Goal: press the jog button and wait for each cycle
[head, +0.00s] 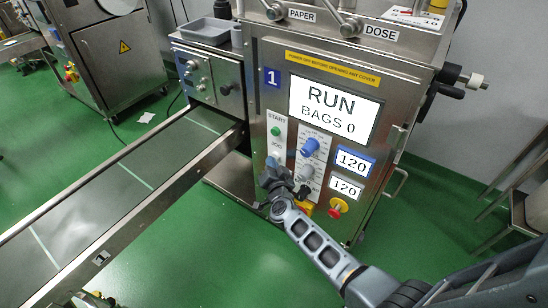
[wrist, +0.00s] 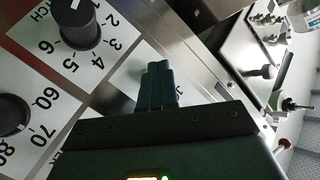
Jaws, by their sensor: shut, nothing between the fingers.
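The steel packer's front panel (head: 260,100) faces me, with a screen (head: 334,108) reading "RUN BAGS 0". The green start button (head: 275,131) is on the panel's left, under the word START. My gripper (head: 270,166) is shut and empty, its tips at the panel just below the start button, where a partly covered label shows. In the wrist view the shut fingers (wrist: 158,72) point at the white label plate. The jog button itself is hidden behind the fingers; I cannot tell whether they touch it.
Displays (head: 355,162) read 120. A conveyor (head: 110,185) runs along the left.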

